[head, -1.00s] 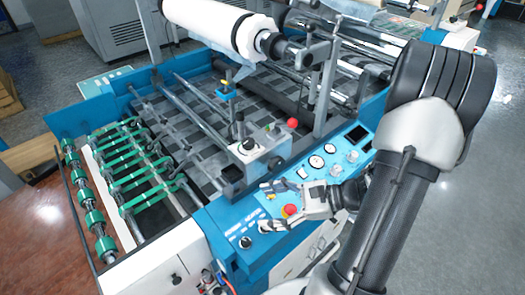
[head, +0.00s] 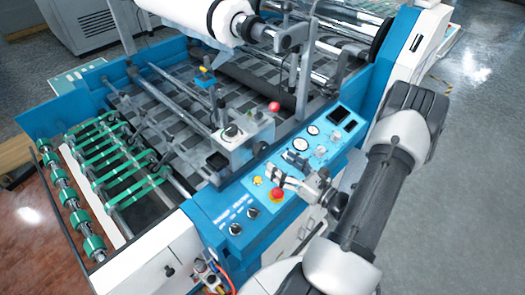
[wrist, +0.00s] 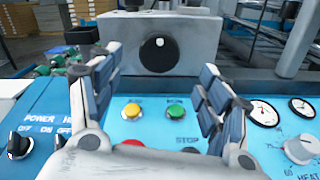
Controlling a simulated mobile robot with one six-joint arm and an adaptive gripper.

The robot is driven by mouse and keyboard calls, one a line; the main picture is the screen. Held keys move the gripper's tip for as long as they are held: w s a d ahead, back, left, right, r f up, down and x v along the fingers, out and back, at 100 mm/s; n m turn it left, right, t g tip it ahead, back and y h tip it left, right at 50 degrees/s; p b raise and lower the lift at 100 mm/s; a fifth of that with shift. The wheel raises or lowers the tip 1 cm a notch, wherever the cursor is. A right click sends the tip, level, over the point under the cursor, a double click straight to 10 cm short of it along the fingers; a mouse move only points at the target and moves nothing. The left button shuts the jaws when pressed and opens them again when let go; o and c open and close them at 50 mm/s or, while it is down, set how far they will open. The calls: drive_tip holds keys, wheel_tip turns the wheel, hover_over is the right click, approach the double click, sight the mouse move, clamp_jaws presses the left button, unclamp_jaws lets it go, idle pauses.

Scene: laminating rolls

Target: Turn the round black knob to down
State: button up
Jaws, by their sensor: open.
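The round black knob (wrist: 159,55) sits on the front of a grey box (wrist: 125,45), straight ahead in the wrist view. A small white mark shows near its top. In the head view the black knob (head: 231,131) is on the box (head: 248,140) at the machine's near side. My gripper (wrist: 160,90) is open and empty, with one finger at each side of the wrist view and the knob beyond and between them. In the head view my gripper (head: 270,172) is over the blue control panel, short of the box and apart from the knob.
The blue panel (wrist: 150,134) below carries a yellow button (wrist: 132,111), a green button (wrist: 175,111), a partly hidden red button and gauges. Black switches (wrist: 19,146) stand at left. In the head view a red-tipped lever (head: 273,106) rises beside the box.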

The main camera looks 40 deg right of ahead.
sight(264, 151)
drive_tip(key=w, duration=0.9)
drive_tip(key=shift+a, duration=0.35)
drive_tip(key=shift+s, duration=0.1)
drive_tip(key=shift+c, duration=0.5)
drive_tip(key=c, duration=1)
